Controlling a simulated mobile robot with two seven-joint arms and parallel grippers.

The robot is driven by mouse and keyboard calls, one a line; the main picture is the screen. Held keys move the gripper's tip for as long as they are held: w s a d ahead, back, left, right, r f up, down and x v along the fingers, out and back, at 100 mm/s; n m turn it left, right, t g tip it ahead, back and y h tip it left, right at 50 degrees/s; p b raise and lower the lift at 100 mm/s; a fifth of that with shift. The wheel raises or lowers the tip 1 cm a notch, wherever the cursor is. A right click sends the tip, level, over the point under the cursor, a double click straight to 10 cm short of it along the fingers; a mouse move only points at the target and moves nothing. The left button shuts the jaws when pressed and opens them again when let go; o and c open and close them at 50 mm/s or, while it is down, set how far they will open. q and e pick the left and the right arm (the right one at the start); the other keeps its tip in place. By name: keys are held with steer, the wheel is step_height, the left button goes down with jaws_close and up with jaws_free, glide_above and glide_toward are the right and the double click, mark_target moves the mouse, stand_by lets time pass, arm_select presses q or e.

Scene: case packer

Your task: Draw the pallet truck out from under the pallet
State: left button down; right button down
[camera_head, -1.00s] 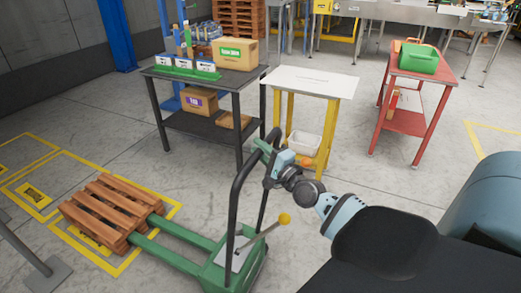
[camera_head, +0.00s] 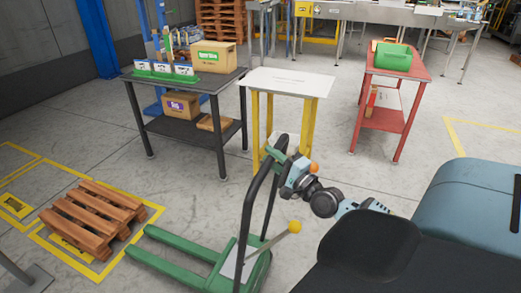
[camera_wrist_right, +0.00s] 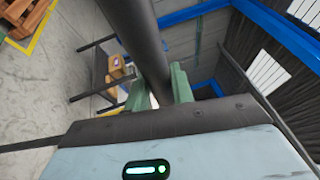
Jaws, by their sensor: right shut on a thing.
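The green pallet truck (camera_head: 190,246) stands on the floor in the head view. Both fork tips show, with a narrow strip of floor between them and the wooden pallet (camera_head: 92,212). The pallet lies flat at the left, partly inside a yellow floor marking. My right gripper (camera_head: 277,154) is shut on the truck's black handle (camera_head: 247,200) near its top. In the right wrist view, the green fingers (camera_wrist_right: 160,88) sit on either side of the dark handle tube (camera_wrist_right: 140,40). My left gripper is out of view.
A black table (camera_head: 188,80) with boxes, a white-topped yellow stand (camera_head: 290,82) and a red table (camera_head: 390,118) stand beyond the truck. The stand is close behind the handle. A grey post base (camera_head: 38,278) is at lower left. Floor between pallet and black table is clear.

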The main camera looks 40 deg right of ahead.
steer(key=shift+s+d+r, duration=0.2)
steer(key=shift+s, duration=0.05)
steer(key=c, duration=1.6)
jaws_free()
steer(key=shift+w, duration=0.1)
steer(key=o, duration=0.4)
steer(key=shift+f, duration=0.1)
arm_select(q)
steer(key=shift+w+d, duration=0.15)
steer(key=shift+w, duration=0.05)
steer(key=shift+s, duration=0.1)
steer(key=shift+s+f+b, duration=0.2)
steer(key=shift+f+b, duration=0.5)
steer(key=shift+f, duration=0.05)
arm_select(e)
steer(key=s+f, duration=0.1)
steer(key=s, duration=0.7)
steer(key=shift+f, duration=0.2)
